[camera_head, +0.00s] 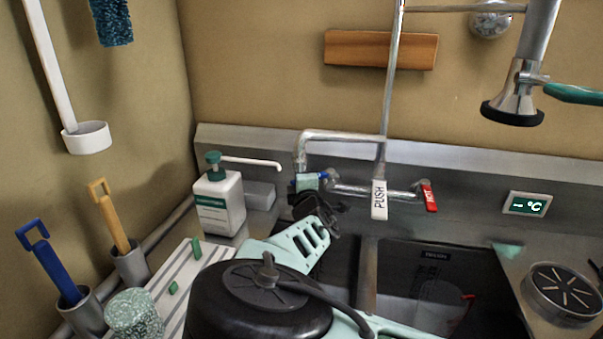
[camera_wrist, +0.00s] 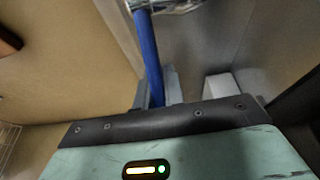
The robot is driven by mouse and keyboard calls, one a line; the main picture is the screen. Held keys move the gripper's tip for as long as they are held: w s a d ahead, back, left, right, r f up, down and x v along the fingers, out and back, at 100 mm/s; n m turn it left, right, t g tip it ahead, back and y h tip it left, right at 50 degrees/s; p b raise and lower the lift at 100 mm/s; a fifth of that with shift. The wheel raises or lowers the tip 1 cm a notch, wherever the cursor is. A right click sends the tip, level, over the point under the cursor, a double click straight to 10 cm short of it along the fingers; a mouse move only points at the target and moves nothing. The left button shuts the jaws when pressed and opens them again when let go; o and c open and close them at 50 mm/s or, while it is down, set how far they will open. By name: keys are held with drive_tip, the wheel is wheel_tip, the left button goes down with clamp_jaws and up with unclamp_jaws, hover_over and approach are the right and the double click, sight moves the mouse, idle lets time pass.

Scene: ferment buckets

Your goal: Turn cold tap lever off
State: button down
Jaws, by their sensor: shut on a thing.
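The blue cold tap lever (camera_wrist: 150,58) runs down between my gripper's fingers (camera_wrist: 159,92) in the wrist view. My gripper is shut on it. In the head view only a small blue bit of the lever (camera_head: 323,175) shows at the left end of the tap, beside a pale green block. My dark gripper (camera_head: 317,208) is just below it, and its fingers are hard to make out there. The metal tap (camera_head: 345,136) has a swivel spout. The red hot lever (camera_head: 429,197) hangs down at its right end.
A white PUSH handle (camera_head: 379,200) hangs in front of the tap, right of my gripper. A soap bottle (camera_head: 219,205) stands to the left. The dark sink basin (camera_head: 400,255) lies below right. A sprayer head (camera_head: 514,100) hangs at upper right.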

drive_tip(key=shift+s+d+n+g+y+p, duration=0.3)
drive_tip(key=shift+n+y, duration=0.25)
drive_tip(key=shift+y, duration=0.3)
drive_tip(key=shift+s+d+n+g+y+p, duration=0.15)
drive_tip(key=shift+s+n+y, duration=0.35)
drive_tip(key=shift+y, duration=0.4)
drive_tip(key=shift+s+d+n+g+y+p, duration=0.15)
drive_tip(key=shift+s+n+g+y, duration=0.1)
drive_tip(key=shift+n+y, duration=0.5)
drive_tip(key=c, duration=1.5)
unclamp_jaws()
drive_tip(key=b+v, duration=0.4)
drive_tip(key=v, duration=1.3)
drive_tip(key=shift+s, duration=0.2)
